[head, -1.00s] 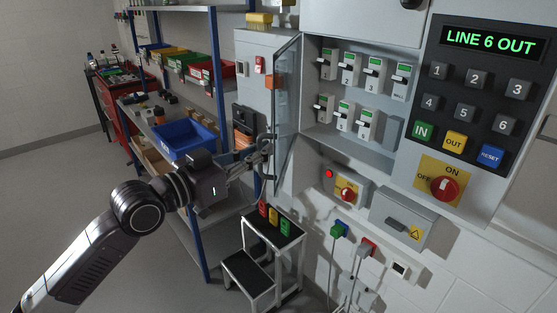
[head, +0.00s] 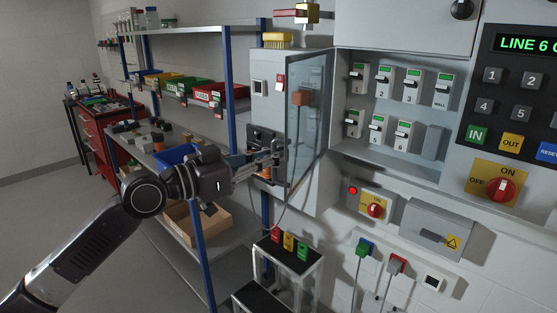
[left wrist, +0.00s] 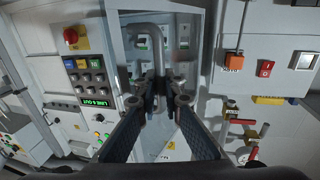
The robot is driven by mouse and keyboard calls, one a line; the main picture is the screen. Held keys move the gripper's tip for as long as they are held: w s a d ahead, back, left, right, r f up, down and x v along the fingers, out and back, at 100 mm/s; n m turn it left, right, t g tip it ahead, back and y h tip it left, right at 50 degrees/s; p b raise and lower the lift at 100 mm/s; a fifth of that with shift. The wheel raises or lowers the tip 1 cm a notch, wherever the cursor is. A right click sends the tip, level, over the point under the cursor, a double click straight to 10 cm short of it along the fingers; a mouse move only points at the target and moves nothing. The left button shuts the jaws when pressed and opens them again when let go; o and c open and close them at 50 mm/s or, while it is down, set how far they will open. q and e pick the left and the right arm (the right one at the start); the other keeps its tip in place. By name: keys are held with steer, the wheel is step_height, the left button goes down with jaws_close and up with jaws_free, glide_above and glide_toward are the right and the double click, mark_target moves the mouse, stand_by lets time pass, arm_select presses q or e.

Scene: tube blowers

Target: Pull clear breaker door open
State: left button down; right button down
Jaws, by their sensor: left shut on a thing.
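The clear breaker door (head: 309,125) stands swung out from the left side of the breaker box, and the breakers (head: 384,82) inside are exposed. My left gripper (head: 277,157) is shut on the door's handle at the free edge of the door. In the left wrist view, the grey bar handle (left wrist: 158,60) runs between the fingertips of my left gripper (left wrist: 158,95), with the pane behind it. The fingers partly hide the handle in the head view. My right gripper is in neither view.
A grey wall box (head: 267,80) stands left of the door, behind my gripper. A shelf rack (head: 228,120) with bins is further left. A small step stand (head: 290,262) with coloured tags is below the door. A keypad panel (head: 510,120) is at the right.

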arm_select(q)
steer(key=shift+f, duration=0.15)
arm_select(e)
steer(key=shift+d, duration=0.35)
arm_select(q)
steer(key=c, duration=2.3)
jaws_free()
steer(key=shift+c, duration=0.2)
steer(key=shift+a, duration=0.1)
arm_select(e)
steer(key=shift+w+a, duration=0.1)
arm_select(q)
steer(key=v, duration=1.2)
